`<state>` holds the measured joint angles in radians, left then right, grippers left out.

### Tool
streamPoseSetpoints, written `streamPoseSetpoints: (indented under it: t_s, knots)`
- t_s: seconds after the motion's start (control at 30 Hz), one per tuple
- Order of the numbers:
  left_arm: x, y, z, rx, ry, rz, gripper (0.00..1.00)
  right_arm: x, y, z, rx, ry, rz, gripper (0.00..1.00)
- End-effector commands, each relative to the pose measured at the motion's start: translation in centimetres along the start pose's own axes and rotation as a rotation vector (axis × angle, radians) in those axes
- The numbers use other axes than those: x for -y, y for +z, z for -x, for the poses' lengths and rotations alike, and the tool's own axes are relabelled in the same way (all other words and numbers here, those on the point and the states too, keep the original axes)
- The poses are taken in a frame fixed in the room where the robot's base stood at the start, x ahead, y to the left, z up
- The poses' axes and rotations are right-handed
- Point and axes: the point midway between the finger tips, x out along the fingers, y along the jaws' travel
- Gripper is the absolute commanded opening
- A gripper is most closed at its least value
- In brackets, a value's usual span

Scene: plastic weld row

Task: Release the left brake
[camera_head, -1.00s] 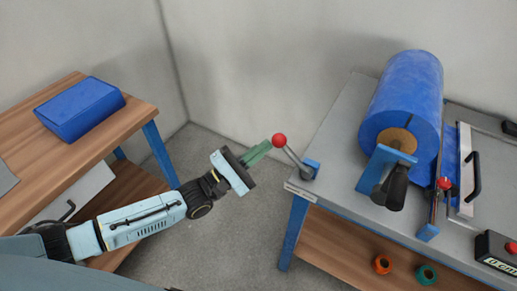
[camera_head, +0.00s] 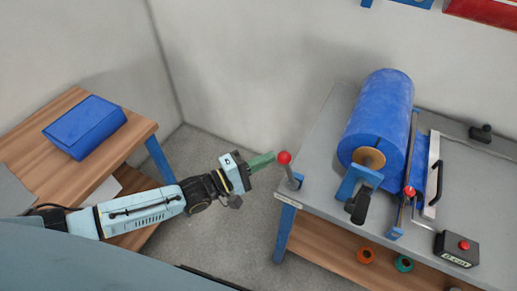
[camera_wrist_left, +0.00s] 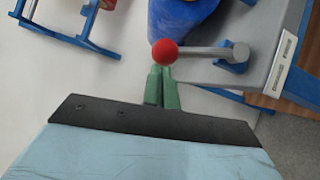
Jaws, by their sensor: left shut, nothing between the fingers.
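The left brake is a grey lever with a red ball knob (camera_head: 284,157) at the left end of the grey table. Its blue foot (camera_head: 298,181) sits near the table's left edge. My left gripper (camera_head: 272,158) has green fingers, which are shut and empty, with their tips right beside the left of the knob. In the left wrist view the red knob (camera_wrist_left: 165,51) is just past the fingertips (camera_wrist_left: 162,70), and the lever runs right from it to its blue foot. I cannot tell whether the tips touch the knob. My right gripper is not in view.
A big blue film roll (camera_head: 380,115) lies on the grey table (camera_head: 325,125). A second red-knobbed lever (camera_head: 408,192) and a black button box (camera_head: 457,248) are further right. Open floor lies between.

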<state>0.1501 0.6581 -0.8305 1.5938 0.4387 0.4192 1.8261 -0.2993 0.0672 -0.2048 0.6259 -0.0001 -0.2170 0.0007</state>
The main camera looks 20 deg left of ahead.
Motion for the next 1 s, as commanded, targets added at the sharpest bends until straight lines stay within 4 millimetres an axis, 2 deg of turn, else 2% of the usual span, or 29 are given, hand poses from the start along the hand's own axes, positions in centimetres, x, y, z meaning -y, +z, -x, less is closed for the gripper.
streamPoseSetpoints:
  t_s: [0.03,0.3,0.6,1.0]
  knots:
    - [-1.1,0.6,-0.4,0.001,-0.023,-0.032,0.0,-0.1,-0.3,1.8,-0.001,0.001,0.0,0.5]
    - [-1.7,2.4,-1.6,0.0,-0.131,-0.192,0.0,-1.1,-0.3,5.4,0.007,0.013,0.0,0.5]
    - [-1.5,3.5,-2.3,0.001,-0.148,-0.217,0.0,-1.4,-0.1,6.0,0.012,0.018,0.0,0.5]
    - [-1.6,3.9,-2.6,0.003,-0.144,-0.214,0.0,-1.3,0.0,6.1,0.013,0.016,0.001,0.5]
